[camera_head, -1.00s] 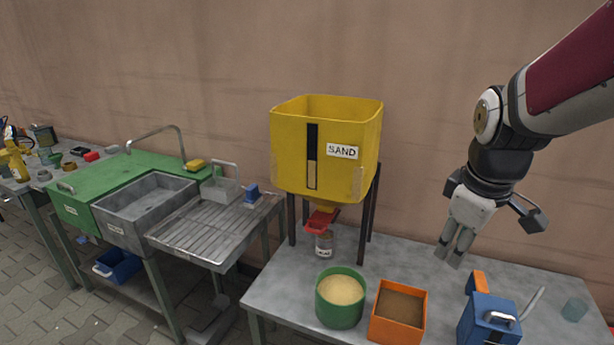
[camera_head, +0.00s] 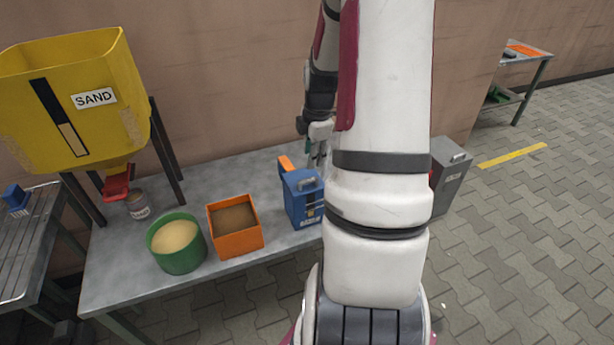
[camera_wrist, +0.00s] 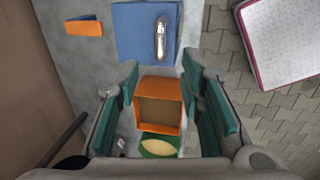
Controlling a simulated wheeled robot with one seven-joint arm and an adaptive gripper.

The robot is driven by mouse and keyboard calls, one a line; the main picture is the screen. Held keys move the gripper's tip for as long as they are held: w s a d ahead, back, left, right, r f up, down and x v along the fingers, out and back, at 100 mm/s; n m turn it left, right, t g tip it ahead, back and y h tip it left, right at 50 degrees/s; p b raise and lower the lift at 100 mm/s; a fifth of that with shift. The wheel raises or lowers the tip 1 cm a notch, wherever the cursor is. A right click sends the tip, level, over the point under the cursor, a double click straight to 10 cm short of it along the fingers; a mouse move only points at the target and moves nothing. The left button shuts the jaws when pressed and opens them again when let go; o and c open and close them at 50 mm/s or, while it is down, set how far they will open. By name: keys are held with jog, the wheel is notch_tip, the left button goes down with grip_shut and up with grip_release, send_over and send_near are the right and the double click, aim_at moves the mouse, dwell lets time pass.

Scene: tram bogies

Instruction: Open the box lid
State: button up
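A blue box (camera_head: 303,197) with a metal handle on its top stands on the grey table. In the wrist view the blue box (camera_wrist: 145,32) shows from above with its handle, beyond the fingertips. A grey box (camera_head: 450,172) with a handle on top stands at the right, partly hidden behind my arm; its lid looks shut. I cannot tell which box the task means. My gripper (camera_head: 320,158) is above the table behind the blue box, partly hidden by my arm. In the wrist view my gripper (camera_wrist: 160,72) has its teal-padded fingers apart, with nothing held between them.
An orange bin (camera_head: 235,226) with brown material and a green tub (camera_head: 176,243) of sand stand left of the blue box. A small orange item (camera_head: 285,163) lies behind it. The yellow sand hopper (camera_head: 75,100) is at left. Paved floor is free at right.

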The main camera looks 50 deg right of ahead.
aim_at(309, 180)
jog(key=f, duration=0.3)
jog(key=w+f, duration=0.1)
jog(key=f, duration=0.3)
jog(key=d+f+b, duration=0.1)
jog(key=f, duration=0.2)
jog(key=shift+w+f, duration=0.15)
jog(key=shift+w, duration=0.2)
jog(key=shift+c, duration=0.6)
grip_shut()
